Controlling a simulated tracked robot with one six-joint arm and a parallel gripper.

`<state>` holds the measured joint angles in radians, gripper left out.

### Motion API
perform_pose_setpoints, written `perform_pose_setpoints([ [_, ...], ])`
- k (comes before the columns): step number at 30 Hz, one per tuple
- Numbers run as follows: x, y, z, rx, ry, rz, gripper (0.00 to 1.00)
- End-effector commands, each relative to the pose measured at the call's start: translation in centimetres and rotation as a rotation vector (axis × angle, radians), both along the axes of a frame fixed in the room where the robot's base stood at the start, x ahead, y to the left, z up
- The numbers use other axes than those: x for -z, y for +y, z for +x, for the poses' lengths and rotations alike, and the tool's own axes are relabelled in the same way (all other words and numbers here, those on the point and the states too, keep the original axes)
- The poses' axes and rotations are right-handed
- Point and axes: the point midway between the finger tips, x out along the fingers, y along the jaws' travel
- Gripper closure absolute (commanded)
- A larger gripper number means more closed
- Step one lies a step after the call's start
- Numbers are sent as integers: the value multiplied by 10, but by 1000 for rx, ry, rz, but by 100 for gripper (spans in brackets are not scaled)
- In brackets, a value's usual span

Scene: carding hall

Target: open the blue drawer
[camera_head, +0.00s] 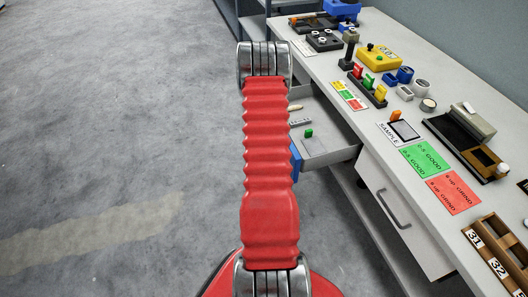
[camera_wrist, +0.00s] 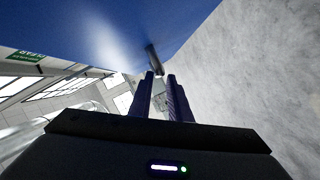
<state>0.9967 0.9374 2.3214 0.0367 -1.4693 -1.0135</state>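The blue drawer is pulled out from under the bench in the head view, its pale grey inside (camera_head: 322,137) showing. A strip of its blue front (camera_head: 295,160) shows beside my red arm, which hides the rest. In the wrist view the blue front (camera_wrist: 235,22) fills the top, with a dark bar handle (camera_wrist: 152,57) on it. My gripper (camera_wrist: 161,75) has its two dark fingers apart, with a narrow gap between them. The handle's near end lies at the fingertips; I cannot tell whether they touch it. My gripper is hidden in the head view.
A small green object (camera_head: 309,133) lies in the open drawer. A closed white drawer (camera_head: 398,212) with a grey bar handle is nearer me. The white bench top (camera_head: 350,121) carries cards, blocks and instruments. The floor (camera_head: 110,130) to the left is clear.

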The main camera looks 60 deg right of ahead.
Motion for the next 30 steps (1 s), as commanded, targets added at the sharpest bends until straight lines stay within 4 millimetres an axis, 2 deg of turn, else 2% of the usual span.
perform_pose_setpoints([
  [6, -8, 33, -20, 1, 2, 2, 83],
  [13, -14, 61, -37, 1, 2, 3, 83],
  [18, -16, 70, -42, 1, 2, 3, 83],
  [30, -17, 70, -42, 1, 2, 2, 83],
])
